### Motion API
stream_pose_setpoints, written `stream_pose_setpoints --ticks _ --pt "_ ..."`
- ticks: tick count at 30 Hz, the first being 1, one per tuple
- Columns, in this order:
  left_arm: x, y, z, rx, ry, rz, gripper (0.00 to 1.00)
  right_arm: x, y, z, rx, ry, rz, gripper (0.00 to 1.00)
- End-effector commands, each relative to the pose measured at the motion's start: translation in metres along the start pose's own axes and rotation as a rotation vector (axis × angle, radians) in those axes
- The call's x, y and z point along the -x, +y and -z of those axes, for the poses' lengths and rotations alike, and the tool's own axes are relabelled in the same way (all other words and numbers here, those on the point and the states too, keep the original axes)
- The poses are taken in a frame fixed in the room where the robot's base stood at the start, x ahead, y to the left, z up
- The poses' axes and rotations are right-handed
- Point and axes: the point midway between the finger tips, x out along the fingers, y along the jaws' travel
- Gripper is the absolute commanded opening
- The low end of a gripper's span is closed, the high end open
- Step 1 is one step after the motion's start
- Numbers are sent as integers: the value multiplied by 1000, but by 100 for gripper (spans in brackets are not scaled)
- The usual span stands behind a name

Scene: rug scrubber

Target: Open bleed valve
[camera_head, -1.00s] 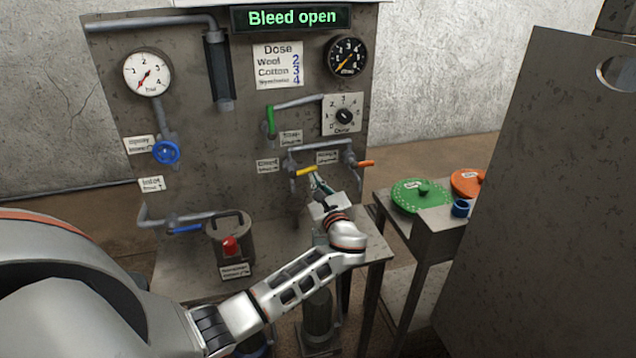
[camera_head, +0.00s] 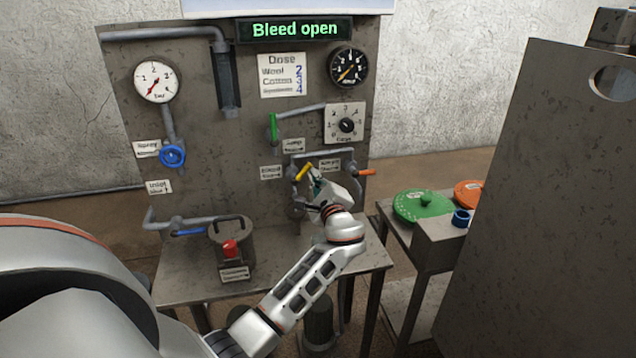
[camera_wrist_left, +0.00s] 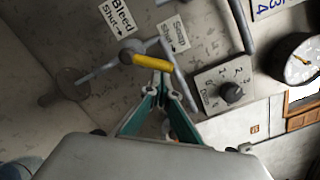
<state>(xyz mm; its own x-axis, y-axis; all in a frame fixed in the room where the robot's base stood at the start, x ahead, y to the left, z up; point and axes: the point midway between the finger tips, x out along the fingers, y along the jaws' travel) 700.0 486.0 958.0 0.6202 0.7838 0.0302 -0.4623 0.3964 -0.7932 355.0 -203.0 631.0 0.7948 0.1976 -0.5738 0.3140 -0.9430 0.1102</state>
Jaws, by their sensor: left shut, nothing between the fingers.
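The bleed valve has a yellow lever (camera_head: 304,172), next to the label reading Bleed (camera_head: 271,172); the lever now slants up to the right in the head view. In the left wrist view the yellow lever (camera_wrist_left: 153,63) lies just beyond my fingertips, with the Bleed label (camera_wrist_left: 117,16) above it. My left gripper (camera_head: 315,186) is shut and empty, its fingertips close to the lever; whether they touch it I cannot tell. The green display (camera_head: 295,29) reads "Bleed open". My right gripper is not in view.
An orange lever (camera_head: 366,172) sits right of the yellow one, and a green lever (camera_head: 273,127) above. A dial (camera_head: 346,124) and gauges are on the panel. A canister (camera_head: 230,246) stands on the bench. A side table holds a green lid (camera_head: 420,207).

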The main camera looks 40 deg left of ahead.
Motion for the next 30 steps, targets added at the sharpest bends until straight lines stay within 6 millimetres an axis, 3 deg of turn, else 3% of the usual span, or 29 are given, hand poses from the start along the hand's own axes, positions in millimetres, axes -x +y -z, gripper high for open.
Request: stream_pose_setpoints --ticks 15,30 --pt "-2 -3 -27 461 -4 -25 0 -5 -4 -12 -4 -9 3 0" --pt "-2 -2 -40 670 -3 -35 0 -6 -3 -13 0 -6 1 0"
